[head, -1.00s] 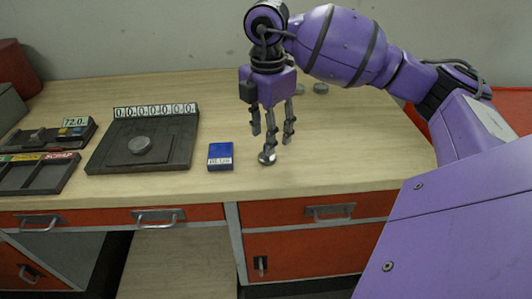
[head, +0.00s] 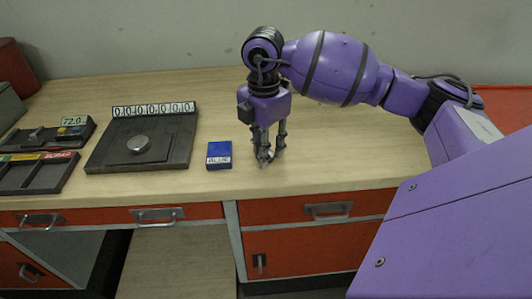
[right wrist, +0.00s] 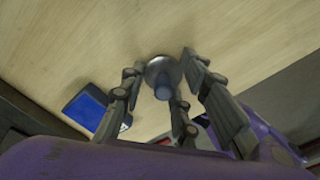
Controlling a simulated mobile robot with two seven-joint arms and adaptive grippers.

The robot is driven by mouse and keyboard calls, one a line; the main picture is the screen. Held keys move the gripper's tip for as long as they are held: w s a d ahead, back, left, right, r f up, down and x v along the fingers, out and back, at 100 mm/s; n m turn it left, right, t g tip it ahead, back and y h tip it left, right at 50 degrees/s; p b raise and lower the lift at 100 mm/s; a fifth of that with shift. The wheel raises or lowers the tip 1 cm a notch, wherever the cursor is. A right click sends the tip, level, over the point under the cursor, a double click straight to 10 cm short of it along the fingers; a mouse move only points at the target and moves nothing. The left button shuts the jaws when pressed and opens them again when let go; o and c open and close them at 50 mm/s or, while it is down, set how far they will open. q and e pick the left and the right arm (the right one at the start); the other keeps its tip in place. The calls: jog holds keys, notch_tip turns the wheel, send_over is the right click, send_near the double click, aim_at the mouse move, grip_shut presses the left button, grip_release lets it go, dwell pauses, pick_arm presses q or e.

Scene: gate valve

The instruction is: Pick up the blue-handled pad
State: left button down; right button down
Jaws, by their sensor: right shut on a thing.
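The blue-handled pad (right wrist: 160,74) is a small round grey metal disc with a short bluish knob, seen between the fingers in the right wrist view. In the head view it is mostly hidden by the fingers, at the tabletop right of a blue block marked BLUE (head: 219,155). My right gripper (head: 269,156) points down over it with its fingers closed on the pad's handle. The disc looks to be on or very near the wood; I cannot tell whether it is lifted. My left gripper is not in view.
On the wooden bench (head: 340,150), a dark scale-like plate (head: 110,156) with a counter reading zeros stands left of the blue block. Dark trays (head: 35,175) and a device showing 72.0 (head: 72,122) lie further left. The bench right of the gripper is clear.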

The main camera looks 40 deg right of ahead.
jog(key=shift+r, duration=0.15)
jog(key=shift+w+r, duration=0.1)
jog(key=shift+r, duration=0.45)
jog(key=s+a+r, duration=0.9)
jog(key=a+r, duration=0.1)
jog(key=r, duration=0.1)
jog(key=shift+s+a+r, duration=0.2)
jog(key=shift+a+r, duration=0.1)
jog(key=shift+r, duration=0.05)
